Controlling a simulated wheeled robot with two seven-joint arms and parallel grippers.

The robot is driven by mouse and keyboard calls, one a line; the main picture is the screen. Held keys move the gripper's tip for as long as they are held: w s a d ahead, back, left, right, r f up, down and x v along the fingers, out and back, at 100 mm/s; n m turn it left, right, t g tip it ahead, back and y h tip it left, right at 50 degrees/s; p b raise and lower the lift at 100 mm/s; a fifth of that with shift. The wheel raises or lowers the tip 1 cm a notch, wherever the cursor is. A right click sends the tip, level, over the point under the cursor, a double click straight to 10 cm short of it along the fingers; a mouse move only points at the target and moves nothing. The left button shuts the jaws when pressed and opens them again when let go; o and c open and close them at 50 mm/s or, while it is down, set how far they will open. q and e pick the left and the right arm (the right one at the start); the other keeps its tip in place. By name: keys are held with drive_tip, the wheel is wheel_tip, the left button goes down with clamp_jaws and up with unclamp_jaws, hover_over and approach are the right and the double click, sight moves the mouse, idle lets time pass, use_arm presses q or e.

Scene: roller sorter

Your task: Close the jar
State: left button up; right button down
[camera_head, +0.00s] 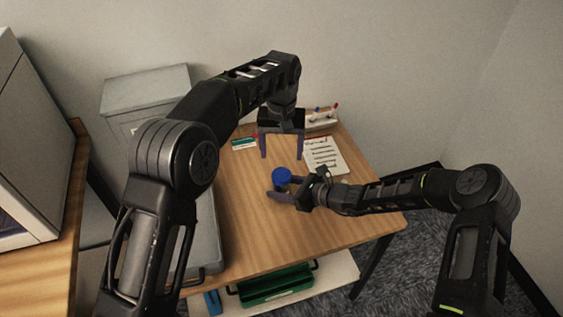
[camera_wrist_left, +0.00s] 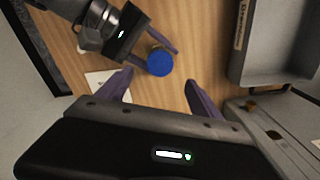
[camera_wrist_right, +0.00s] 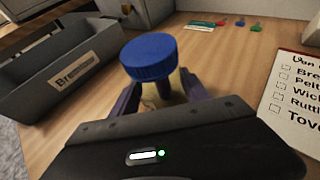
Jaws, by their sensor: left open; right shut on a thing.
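A small jar (camera_wrist_right: 160,94) stands on the wooden table, mostly hidden by fingers and its lid. A ridged blue lid (camera_head: 281,175) sits on its top; I cannot tell whether it is tight. The lid also shows in the left wrist view (camera_wrist_left: 160,61) and large in the right wrist view (camera_wrist_right: 149,55). My right gripper (camera_head: 275,187) is shut on the jar body below the lid, coming in from the right. My left gripper (camera_head: 282,148) is open and empty, pointing down, above and behind the jar, apart from the lid.
A checklist sheet (camera_head: 324,156) lies right of the jar. A green-and-white card (camera_head: 244,144) and a small holder with coloured pegs (camera_head: 322,118) are at the back. A grey labelled bin (camera_wrist_right: 62,68) stands at the table's left. A green crate (camera_head: 275,286) is on the shelf below.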

sight(290, 189)
use_arm(q)
drive_tip(key=shift+r, duration=1.8)
use_arm(e)
drive_tip(key=shift+c, duration=2.3)
unclamp_jaws()
drive_tip(key=shift+s+d+r, duration=0.2)
drive_tip(key=shift+s+d, duration=0.05)
drive_tip(key=shift+d, duration=0.35)
use_arm(q)
drive_tip(key=shift+f+b, duration=0.65)
drive_tip(key=shift+f, duration=0.05)
use_arm(e)
drive_tip(key=v, duration=0.6)
drive_tip(key=shift+s+d+r, duration=0.15)
